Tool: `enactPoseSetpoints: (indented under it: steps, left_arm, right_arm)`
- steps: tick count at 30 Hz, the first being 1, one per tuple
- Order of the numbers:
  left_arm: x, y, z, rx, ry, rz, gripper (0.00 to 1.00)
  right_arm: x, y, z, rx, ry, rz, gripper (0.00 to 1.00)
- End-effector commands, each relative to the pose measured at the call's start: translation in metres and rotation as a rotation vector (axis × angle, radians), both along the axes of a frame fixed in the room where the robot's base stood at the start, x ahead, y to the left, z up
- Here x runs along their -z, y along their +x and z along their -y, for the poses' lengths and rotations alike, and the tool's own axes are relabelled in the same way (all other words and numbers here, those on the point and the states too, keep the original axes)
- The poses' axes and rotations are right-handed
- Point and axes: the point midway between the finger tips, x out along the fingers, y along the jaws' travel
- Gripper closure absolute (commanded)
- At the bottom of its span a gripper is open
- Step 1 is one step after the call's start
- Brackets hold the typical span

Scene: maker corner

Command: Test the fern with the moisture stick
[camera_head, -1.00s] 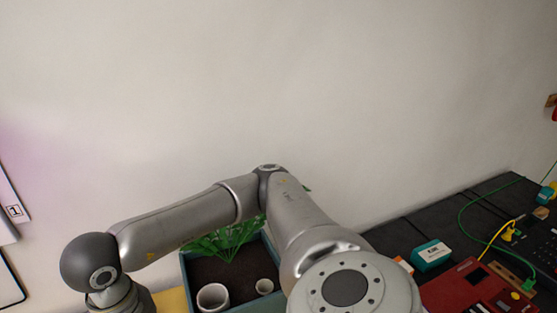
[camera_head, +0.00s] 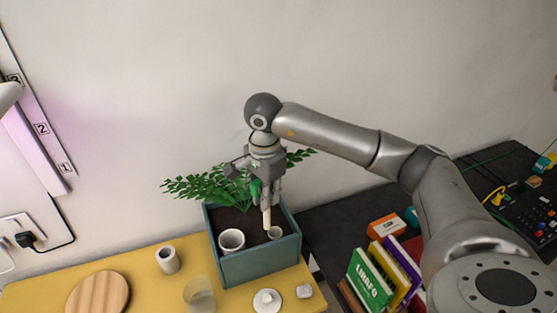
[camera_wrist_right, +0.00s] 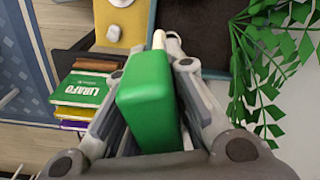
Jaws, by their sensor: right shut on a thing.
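My right gripper (camera_head: 266,197) is above the right half of a blue-green planter box (camera_head: 262,268) and points down. It is shut on the moisture stick, whose green block handle (camera_wrist_right: 148,98) fills the space between the fingers in the right wrist view. The stick's pale rod (camera_head: 267,216) hangs below the fingers, its lower end close to a small white pot (camera_head: 275,234) in the box. I cannot tell whether it touches the pot or the soil. The fern (camera_head: 200,184) rises from the back of the box, behind and left of the gripper. My left gripper is out of view.
A larger white pot (camera_head: 231,240) stands in the box. On the yellow table are a cup (camera_head: 167,260), a clear glass (camera_head: 199,296), a round wooden board (camera_head: 98,295) and a white disc (camera_head: 267,301). Books (camera_head: 372,278) stand to the right.

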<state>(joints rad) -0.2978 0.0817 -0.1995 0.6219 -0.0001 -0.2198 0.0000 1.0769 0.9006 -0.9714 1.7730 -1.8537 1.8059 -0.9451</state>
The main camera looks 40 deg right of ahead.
Motion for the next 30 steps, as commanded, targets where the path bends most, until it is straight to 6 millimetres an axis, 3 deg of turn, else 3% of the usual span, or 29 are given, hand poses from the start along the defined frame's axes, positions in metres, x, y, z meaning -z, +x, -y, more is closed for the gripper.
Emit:
enactPoseSetpoints:
  steps: [1,3,9,17,30]
  left_arm:
    - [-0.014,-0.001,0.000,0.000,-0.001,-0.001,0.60]
    - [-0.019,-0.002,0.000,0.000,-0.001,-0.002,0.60]
    - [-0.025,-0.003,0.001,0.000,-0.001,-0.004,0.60]
    - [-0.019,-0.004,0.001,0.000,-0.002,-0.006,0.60]
    - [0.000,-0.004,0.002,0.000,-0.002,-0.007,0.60]
  right_arm:
    - [-0.012,0.007,0.010,0.119,0.005,-0.006,1.00]
    - [-0.017,0.013,0.022,0.258,0.010,-0.013,1.00]
    - [-0.021,0.021,0.040,0.459,0.012,-0.021,1.00]
    - [-0.012,0.022,0.041,0.473,0.013,-0.022,1.00]
    - [0.022,0.022,0.041,0.471,0.012,-0.022,1.00]
